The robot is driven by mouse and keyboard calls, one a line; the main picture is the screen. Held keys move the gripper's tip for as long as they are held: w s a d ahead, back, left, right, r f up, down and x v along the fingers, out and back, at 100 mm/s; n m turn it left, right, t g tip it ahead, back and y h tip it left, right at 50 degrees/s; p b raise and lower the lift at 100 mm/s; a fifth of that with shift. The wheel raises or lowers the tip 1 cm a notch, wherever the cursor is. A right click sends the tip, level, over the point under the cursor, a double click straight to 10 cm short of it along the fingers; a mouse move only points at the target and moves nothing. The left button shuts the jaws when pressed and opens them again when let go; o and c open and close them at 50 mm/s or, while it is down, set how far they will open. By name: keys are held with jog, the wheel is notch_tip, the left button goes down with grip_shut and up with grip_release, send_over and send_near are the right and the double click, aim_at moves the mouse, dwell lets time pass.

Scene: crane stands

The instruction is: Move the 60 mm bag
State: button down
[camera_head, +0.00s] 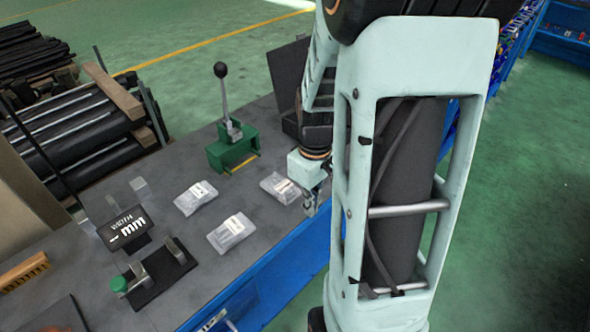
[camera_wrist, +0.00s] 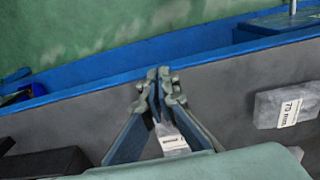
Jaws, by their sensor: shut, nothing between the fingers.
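Three clear bags with white labels lie on the grey bench in the head view: one at left (camera_head: 196,198), one nearer the front (camera_head: 231,232) and one at right (camera_head: 281,187). Their labels are too small to read there. In the wrist view one bag (camera_wrist: 285,108) reads 70 mm. Another bag (camera_wrist: 172,143) shows partly between and behind the fingers, its number unclear. I cannot tell which bag is the 60 mm one. My gripper (camera_head: 313,205) is shut and empty, just right of the right-hand bag, near the bench's blue edge; it also shows in the wrist view (camera_wrist: 158,75).
A green lever press (camera_head: 232,148) stands behind the bags, with an open dark case (camera_head: 288,75) beyond. At left are a width display (camera_head: 125,228) reading dashes and mm, a measuring fixture with a green knob (camera_head: 160,275) and a wooden block (camera_head: 24,270).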

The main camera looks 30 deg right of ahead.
aim_at(298, 205)
jog(key=w, duration=0.1)
jog(key=w+a, duration=0.1)
jog(key=w, duration=0.1)
jog(key=shift+w+a+f+p, duration=0.15)
jog(key=shift+w+f+p, duration=0.05)
jog(key=shift+w+p, duration=0.15)
jog(key=shift+w, duration=0.1)
jog(key=w+a, duration=0.1)
jog(key=w, duration=0.3)
jog(key=w+a, duration=0.2)
jog(key=w, duration=0.2)
jog(key=w+a, duration=0.1)
jog(key=w, duration=0.3)
jog(key=shift+w+a+p, duration=0.15)
jog(key=shift+a+p, duration=0.1)
jog(key=shift+p, duration=0.05)
